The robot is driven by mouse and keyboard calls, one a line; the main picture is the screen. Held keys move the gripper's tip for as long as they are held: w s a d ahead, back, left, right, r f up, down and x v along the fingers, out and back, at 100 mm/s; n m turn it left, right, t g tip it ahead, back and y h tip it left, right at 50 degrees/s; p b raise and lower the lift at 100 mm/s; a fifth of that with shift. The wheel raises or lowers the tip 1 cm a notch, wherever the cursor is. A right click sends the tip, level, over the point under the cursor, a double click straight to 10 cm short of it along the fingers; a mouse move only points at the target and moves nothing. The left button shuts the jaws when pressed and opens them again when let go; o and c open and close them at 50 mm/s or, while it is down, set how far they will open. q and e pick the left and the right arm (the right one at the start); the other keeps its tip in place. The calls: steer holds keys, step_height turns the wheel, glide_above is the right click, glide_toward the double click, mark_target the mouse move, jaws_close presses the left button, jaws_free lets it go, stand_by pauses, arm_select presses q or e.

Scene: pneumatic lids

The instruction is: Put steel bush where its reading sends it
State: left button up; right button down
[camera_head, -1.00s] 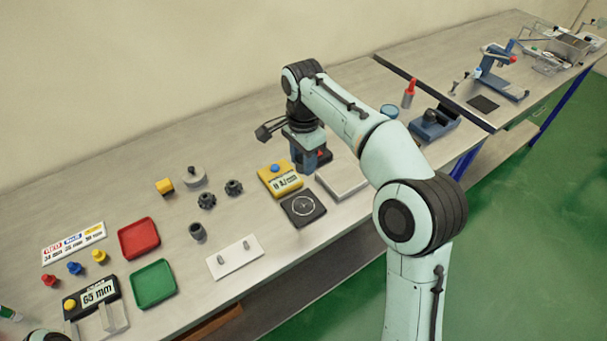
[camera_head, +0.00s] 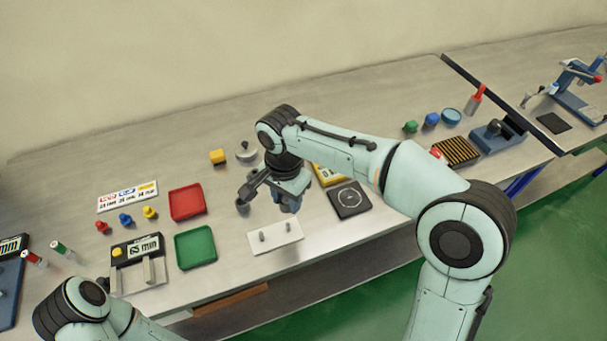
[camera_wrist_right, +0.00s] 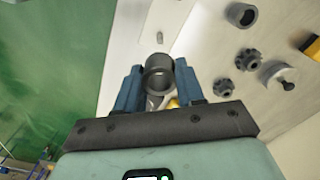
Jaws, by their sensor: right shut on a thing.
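My right gripper (camera_head: 288,203) points down just behind the white plate with two pegs (camera_head: 290,236). In the right wrist view its fingers (camera_wrist_right: 157,88) are shut on a grey hollow steel bush (camera_wrist_right: 158,70). In the head view the gripper hides that bush. A second, similar grey bush (camera_head: 243,206) stands on the bench left of the gripper; it also shows in the wrist view (camera_wrist_right: 240,14). A label card (camera_head: 128,196) with red, blue and yellow headings lies at the left. A black display (camera_head: 138,249) reads about 65 mm. My left gripper is outside the frame.
A red tray (camera_head: 187,203) and a green tray (camera_head: 196,247) lie left of the gripper. A yellow gauge (camera_head: 326,174), partly hidden by my arm, stands behind a black pad (camera_head: 348,200). Small coloured pegs (camera_head: 125,219) stand by the card. Two toothed parts (camera_wrist_right: 248,59) stand nearby.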

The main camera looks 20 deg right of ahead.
mark_target(288, 223)
steer(key=shift+s+a, duration=0.1)
steer(key=shift+a, duration=0.05)
steer(key=shift+f, duration=0.1)
steer(key=shift+f+b, duration=1.45)
steer(key=shift+f, duration=1.7)
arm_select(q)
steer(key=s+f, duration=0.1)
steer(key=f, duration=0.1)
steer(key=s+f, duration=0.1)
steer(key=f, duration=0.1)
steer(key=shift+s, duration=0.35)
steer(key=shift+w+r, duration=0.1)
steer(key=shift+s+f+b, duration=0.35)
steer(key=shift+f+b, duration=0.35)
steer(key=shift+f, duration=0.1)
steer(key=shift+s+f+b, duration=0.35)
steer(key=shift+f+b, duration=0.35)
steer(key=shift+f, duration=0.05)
arm_select(e)
steer(key=shift+f, duration=2.35)
